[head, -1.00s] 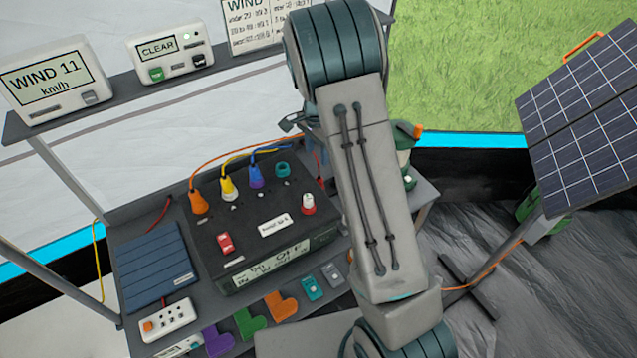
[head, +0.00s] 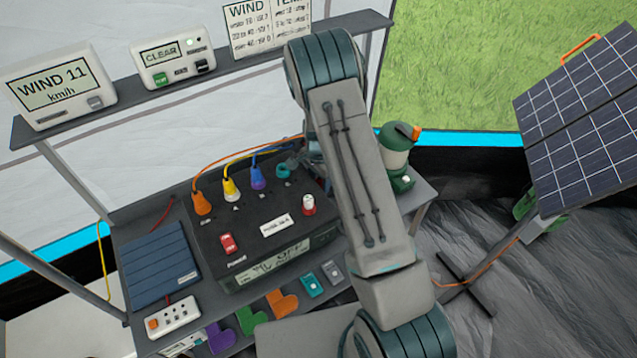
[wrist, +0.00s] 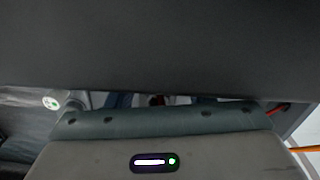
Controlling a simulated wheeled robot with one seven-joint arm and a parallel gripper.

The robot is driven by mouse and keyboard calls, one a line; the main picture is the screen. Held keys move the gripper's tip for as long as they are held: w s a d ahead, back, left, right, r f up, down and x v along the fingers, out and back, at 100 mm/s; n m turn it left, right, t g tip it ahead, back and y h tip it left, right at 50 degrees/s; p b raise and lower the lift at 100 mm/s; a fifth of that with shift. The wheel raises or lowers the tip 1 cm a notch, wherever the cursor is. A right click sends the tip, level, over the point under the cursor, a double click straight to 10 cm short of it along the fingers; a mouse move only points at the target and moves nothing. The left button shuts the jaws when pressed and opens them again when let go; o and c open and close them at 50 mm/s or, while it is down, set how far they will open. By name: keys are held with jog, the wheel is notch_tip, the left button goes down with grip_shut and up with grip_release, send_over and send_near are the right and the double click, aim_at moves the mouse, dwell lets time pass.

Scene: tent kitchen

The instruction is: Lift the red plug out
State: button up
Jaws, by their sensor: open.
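The black power box (head: 215,255) stands on the grey bench. Orange (head: 202,203), yellow (head: 231,188) and blue (head: 258,177) plugs stand upright along its back, with cables. A teal ring-like part (head: 284,170) is at the right end of that row. I cannot make out the red plug; my arm covers the area right of the teal part. My gripper (head: 298,160) is mostly hidden behind my arm; a small grey part of it shows close to the teal part. It is open. The wrist view is mostly blocked by a dark surface.
A red switch (head: 228,243) and a red-and-white knob (head: 308,205) are on the box. A blue panel (head: 158,268) and a white power strip (head: 172,318) lie to the left. A green lantern (head: 397,155) stands at the right. A shelf (head: 125,92) with displays runs behind.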

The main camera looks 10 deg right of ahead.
grip_shut()
jog(key=shift+r, duration=0.1)
